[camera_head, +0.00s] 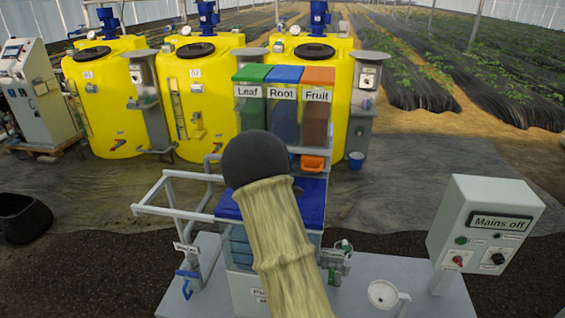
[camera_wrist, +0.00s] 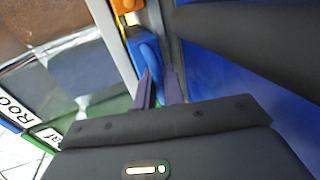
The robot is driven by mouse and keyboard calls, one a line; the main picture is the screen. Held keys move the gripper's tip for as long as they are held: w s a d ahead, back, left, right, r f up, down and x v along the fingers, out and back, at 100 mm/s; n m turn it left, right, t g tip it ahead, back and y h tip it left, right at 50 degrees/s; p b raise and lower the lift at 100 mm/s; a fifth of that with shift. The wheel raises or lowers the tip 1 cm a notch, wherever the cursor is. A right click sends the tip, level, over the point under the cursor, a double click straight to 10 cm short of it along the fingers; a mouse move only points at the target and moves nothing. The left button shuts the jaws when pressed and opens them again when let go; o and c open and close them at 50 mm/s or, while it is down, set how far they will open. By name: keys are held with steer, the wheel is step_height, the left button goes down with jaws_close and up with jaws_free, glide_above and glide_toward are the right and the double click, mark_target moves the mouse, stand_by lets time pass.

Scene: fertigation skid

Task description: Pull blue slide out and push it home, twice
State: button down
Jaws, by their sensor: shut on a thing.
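The blue slide (camera_wrist: 146,55) shows in the wrist view as a bright blue handle beside the hoppers' grey frame. My gripper (camera_wrist: 160,88) is at this handle and is shut on it, with its two dark fingers close together. The exact contact is small and partly hidden. In the head view my sleeved arm and its dark end cover the blue slide and the gripper. The blue-lidded Root hopper (camera_head: 284,105) stands above that spot. How far out the slide is cannot be told.
The orange slide (camera_head: 313,163) sticks out under the Fruit hopper (camera_head: 317,105), close by; the Leaf hopper (camera_head: 250,105) is on the other side. A blue lid (camera_head: 312,200) lies below. A white pipe frame (camera_head: 165,190) is at left; a control box (camera_head: 485,230) reads "Mains off".

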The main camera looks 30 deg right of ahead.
steer(key=shift+w+d+p, duration=0.3)
steer(key=shift+w+d, duration=0.45)
steer(key=shift+w, duration=0.25)
steer(key=shift+s+a, duration=1.1)
steer(key=shift+s, duration=0.3)
steer(key=shift+s+a, duration=1.1)
steer(key=shift+s, duration=0.25)
steer(key=shift+w+d, duration=0.1)
steer(key=shift+w+d+p, duration=0.25)
steer(key=shift+w+d, duration=0.75)
steer(key=shift+w, duration=0.3)
steer(key=shift+w+d+p, duration=0.2)
steer(key=shift+w+d, duration=0.8)
steer(key=shift+w, duration=0.25)
steer(key=c, duration=1.3)
jaws_free()
